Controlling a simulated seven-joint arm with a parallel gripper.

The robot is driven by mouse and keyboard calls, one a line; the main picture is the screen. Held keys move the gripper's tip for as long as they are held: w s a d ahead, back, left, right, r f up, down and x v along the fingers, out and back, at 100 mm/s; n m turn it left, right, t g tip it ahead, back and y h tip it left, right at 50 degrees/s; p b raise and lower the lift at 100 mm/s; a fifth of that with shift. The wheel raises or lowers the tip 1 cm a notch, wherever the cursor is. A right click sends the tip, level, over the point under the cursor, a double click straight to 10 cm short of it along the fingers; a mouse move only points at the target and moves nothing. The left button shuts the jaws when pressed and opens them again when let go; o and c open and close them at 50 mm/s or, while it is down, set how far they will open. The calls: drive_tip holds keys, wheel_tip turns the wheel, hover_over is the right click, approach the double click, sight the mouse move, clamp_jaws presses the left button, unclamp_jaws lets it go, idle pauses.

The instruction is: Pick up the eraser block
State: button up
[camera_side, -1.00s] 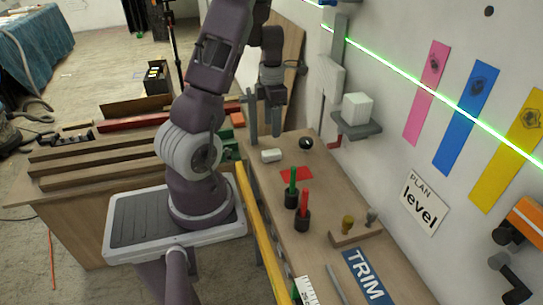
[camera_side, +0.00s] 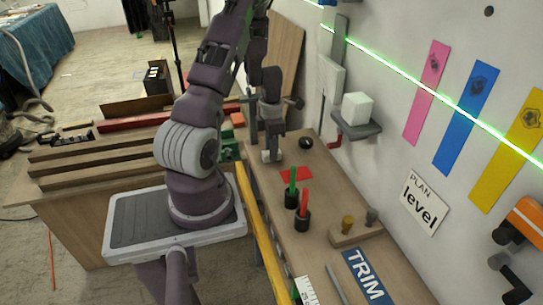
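The eraser block looks to be the small white block (camera_side: 267,157) on the wooden bench, left of a black ring-shaped item. My gripper (camera_side: 273,151) is down at the block, pointing downward, with its fingertips close to the bench top. The fingers cover much of the block, and only a pale part shows beside them. I cannot tell whether the fingers touch or press on it. The block appears to rest on the bench.
A black round item (camera_side: 306,143) sits right of my gripper, and a red patch (camera_side: 297,174) lies in front. A wall shelf (camera_side: 359,128) with a white cube juts out at right.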

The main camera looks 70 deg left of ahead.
clamp_jaws()
wheel_tip(320, 180, up, 10)
drive_tip(key=shift+c, duration=0.2)
unclamp_jaws()
clamp_jaws()
